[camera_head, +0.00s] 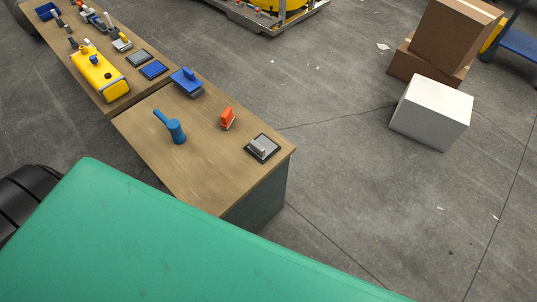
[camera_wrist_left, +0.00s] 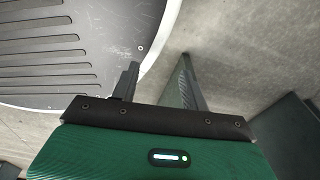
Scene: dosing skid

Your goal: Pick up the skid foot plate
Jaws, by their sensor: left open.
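A small grey block-like piece on a dark square plate (camera_head: 262,148) lies near the right front corner of the near workbench (camera_head: 205,180). It may be the skid foot plate, but I cannot tell for certain. My left gripper (camera_wrist_left: 160,75) shows only in the left wrist view. Its two fingers are apart with nothing between them, above bare grey floor. The workbench pieces are not in that view. My right gripper is in neither view.
On the near bench are a blue handled part (camera_head: 172,128), an orange part (camera_head: 227,118) and a blue piece (camera_head: 186,82). A farther bench holds a yellow unit (camera_head: 100,75) and several small items. A white box (camera_head: 431,112) and brown cartons (camera_head: 450,38) stand on the floor.

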